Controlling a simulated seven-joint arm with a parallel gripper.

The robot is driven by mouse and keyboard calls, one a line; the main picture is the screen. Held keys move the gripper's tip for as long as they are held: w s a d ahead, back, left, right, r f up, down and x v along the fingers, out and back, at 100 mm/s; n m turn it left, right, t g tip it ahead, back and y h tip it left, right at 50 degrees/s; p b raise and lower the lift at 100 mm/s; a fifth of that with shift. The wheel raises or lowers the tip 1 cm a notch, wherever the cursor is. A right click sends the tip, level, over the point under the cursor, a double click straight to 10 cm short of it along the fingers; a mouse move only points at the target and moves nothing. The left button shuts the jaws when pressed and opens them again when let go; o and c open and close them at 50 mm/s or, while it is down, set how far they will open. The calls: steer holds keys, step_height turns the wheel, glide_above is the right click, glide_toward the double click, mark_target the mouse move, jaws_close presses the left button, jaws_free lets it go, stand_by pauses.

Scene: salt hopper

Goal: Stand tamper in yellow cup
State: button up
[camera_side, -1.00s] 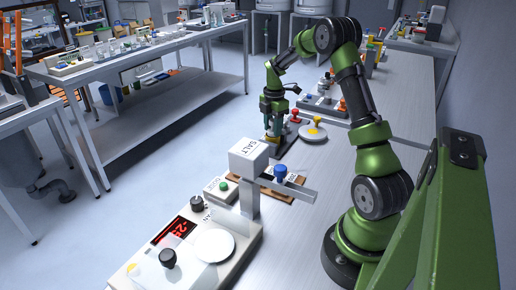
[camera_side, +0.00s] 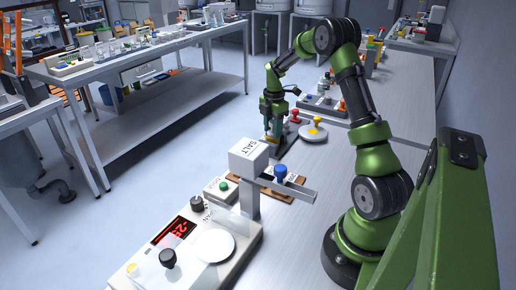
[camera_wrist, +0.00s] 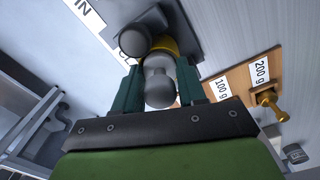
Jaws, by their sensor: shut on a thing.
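In the wrist view, my gripper (camera_wrist: 157,88) is shut on a grey, round-ended piece, the tamper (camera_wrist: 158,82), which sits between the two green fingers. A yellow rim, the yellow cup (camera_wrist: 165,46), shows just beyond the tamper and is partly hidden by it. I cannot tell whether the tamper's lower end is inside the cup or only over it. In the side view, my gripper (camera_side: 272,134) points down low over the far part of the bench, with a bit of yellow at its tips; the tamper is too small to make out there.
A dark grey rounded knob (camera_wrist: 142,28) stands close beside the cup. A wooden rack (camera_wrist: 238,80) marked 100 g and 200 g holds a brass weight (camera_wrist: 268,98). In the side view, a red knob (camera_side: 294,116) and a white dish (camera_side: 311,135) are right of my gripper; the salt hopper (camera_side: 249,157) is nearer.

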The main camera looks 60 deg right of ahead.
steer(key=shift+s+a+f, duration=0.1)
steer(key=shift+a+f, duration=0.05)
steer(key=shift+f, duration=0.95)
steer(key=o, duration=1.1)
steer(key=shift+c, duration=0.2)
steer(key=shift+o, duration=0.4)
steer(key=shift+s, duration=0.1)
steer(key=o, duration=0.3)
steer(key=shift+r, duration=0.25)
steer(key=shift+r, duration=3.5)
